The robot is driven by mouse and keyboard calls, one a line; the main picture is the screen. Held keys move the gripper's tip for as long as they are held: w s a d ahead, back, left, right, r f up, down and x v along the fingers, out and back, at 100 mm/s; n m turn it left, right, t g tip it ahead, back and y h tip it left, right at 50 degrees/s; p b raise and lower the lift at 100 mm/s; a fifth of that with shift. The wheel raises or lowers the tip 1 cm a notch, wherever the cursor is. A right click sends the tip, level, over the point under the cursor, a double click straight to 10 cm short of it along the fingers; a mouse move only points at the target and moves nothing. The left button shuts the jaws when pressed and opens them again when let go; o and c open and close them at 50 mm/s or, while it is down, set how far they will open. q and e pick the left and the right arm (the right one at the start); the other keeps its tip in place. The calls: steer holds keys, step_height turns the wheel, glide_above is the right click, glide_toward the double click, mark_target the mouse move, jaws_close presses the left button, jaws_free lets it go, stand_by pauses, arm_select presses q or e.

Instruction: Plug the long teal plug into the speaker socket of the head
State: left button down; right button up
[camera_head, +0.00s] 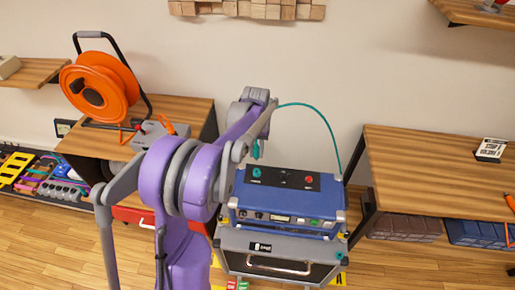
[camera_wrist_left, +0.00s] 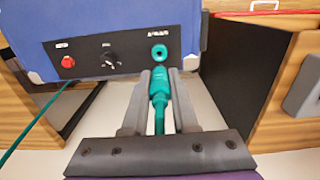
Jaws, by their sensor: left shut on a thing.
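The blue head (camera_head: 290,222) sits on a speaker cabinet, with a black panel on its top side. The speaker socket, a teal ring, is at the left of that panel (camera_head: 257,172); it also shows in the left wrist view (camera_wrist_left: 159,53). My left gripper (camera_head: 257,140) is above the socket, shut on the long teal plug (camera_head: 255,151). In the left wrist view the plug (camera_wrist_left: 159,90) lies between both fingers, pointing at the socket and roughly in line with it. A small gap seems to separate them. The inside of the socket is hard to see.
The teal cable (camera_head: 318,110) arcs from my left gripper down to the right side of the head. A knob (camera_wrist_left: 111,57) and a red jack (camera_wrist_left: 68,61) share the panel. Wooden benches stand left (camera_head: 190,106) and right (camera_head: 430,165); an orange reel (camera_head: 98,85) is on the left one.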

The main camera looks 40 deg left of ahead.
arm_select(q)
step_height(320, 180, down, 3)
steer(key=shift+w+f+b, duration=0.1)
steer(key=shift+w+b, duration=0.05)
steer(key=shift+b, duration=0.4)
steer(key=shift+f+b, duration=0.8)
steer(key=shift+f, duration=0.75)
steer(key=shift+r, duration=0.25)
arm_select(e)
steer(key=f, duration=0.1)
steer(key=s+f, duration=0.1)
steer(key=f, duration=0.1)
steer(key=shift+f, duration=0.3)
arm_select(q)
steer(key=shift+f+b, duration=0.85)
steer(key=shift+f, duration=0.4)
arm_select(e)
steer(key=shift+s+f, duration=0.15)
steer(key=shift+f, duration=0.5)
steer(key=shift+s+f, duration=0.15)
steer(key=shift+f, duration=0.45)
arm_select(q)
steer(key=c, duration=0.6)
jaws_free()
step_height(320, 180, up, 11)
steer(key=shift+f+p, duration=0.1)
steer(key=shift+p, duration=0.2)
arm_select(e)
steer(key=shift+w+r, duration=0.1)
steer(key=shift+r, duration=0.25)
